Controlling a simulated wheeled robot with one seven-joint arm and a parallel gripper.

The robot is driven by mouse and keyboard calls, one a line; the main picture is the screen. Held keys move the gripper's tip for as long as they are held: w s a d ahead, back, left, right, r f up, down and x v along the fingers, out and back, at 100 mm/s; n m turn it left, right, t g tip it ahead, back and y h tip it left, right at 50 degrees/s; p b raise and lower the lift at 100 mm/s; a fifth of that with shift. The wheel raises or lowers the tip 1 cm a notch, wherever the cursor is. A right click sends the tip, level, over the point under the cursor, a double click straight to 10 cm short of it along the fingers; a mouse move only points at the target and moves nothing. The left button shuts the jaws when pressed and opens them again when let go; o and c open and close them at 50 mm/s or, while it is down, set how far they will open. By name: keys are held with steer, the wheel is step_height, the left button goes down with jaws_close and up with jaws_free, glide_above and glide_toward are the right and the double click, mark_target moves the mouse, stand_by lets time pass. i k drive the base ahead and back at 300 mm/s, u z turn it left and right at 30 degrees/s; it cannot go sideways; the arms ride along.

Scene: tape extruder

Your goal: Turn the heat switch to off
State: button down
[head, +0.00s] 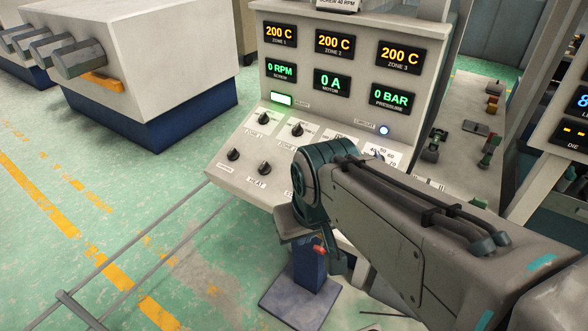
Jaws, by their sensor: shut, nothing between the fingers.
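The heat switch (264,168) is a small black rotary knob on the sloped lower face of the grey control panel (220,170). It sits just above the "HEAT" label. Which way its pointer faces is too small to tell. My gripper (325,263) shows only in part, below my arm's front joint, low in front of the panel. It is shut and empty. It is to the right of and below the heat switch in the picture, apart from it. My arm hides the right part of the sloped face.
A black knob (233,154) sits left of the heat switch, and zone knobs (263,118) (297,129) sit above it. Lit displays (333,42) read 200 C, 0 RPM, 0 A and 0 BAR. The green floor (130,210) left of the panel is mostly open, with a low rail.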

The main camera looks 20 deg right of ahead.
mark_target(265, 168)
steer(key=k, duration=1.05)
steer(key=z, duration=1.05)
steer(key=i, duration=0.9)
steer(key=u, duration=0.5)
steer(key=i, duration=0.75)
steer(key=u, duration=0.7)
